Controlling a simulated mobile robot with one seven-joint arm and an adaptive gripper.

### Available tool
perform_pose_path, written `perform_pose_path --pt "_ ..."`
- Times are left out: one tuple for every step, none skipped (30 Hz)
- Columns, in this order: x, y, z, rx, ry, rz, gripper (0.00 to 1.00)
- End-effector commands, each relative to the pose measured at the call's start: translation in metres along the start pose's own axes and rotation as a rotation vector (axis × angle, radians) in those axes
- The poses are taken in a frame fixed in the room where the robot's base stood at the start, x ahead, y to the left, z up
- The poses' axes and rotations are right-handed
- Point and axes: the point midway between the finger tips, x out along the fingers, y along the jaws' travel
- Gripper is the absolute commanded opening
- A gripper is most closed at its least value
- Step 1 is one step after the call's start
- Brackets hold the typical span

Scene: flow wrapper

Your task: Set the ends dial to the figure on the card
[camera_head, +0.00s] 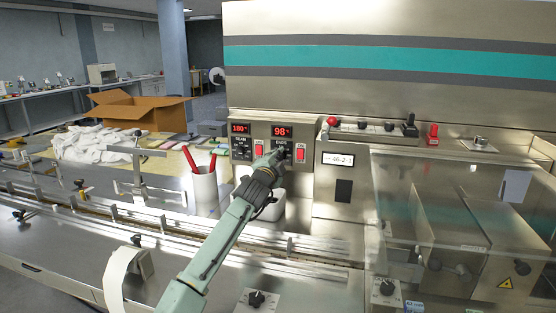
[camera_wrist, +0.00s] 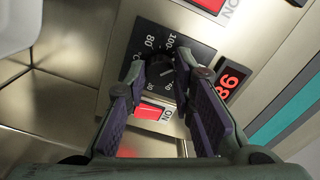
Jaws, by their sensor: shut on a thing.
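The ends dial (camera_wrist: 165,76) is a round black knob on a dark scale plate, with 80 and 100 legible in the wrist view. My gripper (camera_wrist: 168,70) has its two purple-padded fingers on either side of this knob, shut on it. In the head view my gripper (camera_head: 276,158) reaches the right-hand panel and hides most of the knob. The red ends display (camera_head: 282,132) above it reads 98°. A card with a figure on it cannot be made out for certain.
A second dial plate (camera_head: 241,147) with a display reading 180° is left of the ends dial. Lit red ON switches (camera_head: 300,153) sit close by. A white cup with red pens (camera_head: 204,190) and a white container (camera_head: 272,208) stand near my arm.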

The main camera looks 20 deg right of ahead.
Motion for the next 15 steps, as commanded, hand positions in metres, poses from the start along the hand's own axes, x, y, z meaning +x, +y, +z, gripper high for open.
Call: perform_pose_path --pt "0.0000 0.0003 0.0006 0.018 -0.001 0.001 0.00" --pt "0.0000 0.0003 0.0005 0.027 -0.001 0.001 0.00" --pt "0.0000 0.0003 0.0004 0.038 -0.001 0.001 0.00" --pt "0.0000 0.0003 0.0004 0.045 -0.001 0.001 0.00" --pt "0.0000 0.0003 0.0003 0.052 -0.001 0.001 0.00" --pt "0.0000 0.0004 0.0003 0.059 -0.001 0.001 0.00" --pt "0.0000 0.0005 0.0003 0.063 -0.001 0.001 0.00" --pt "0.0000 0.0006 0.0002 0.066 -0.001 0.001 0.00" --pt "0.0000 0.0006 0.0002 0.069 -0.001 0.001 0.00" --pt "0.0000 0.0007 0.0002 0.071 -0.001 0.001 0.00" --pt "0.0000 0.0007 0.0002 0.072 -0.001 0.001 0.00" --pt "0.0000 0.0008 0.0002 0.074 -0.001 0.001 0.00" --pt "0.0000 0.0008 0.0002 0.074 -0.001 0.001 0.00" --pt "0.0000 0.0008 0.0002 0.074 0.000 0.001 0.00" --pt "0.0000 0.0008 0.0002 0.074 0.000 0.001 0.00"
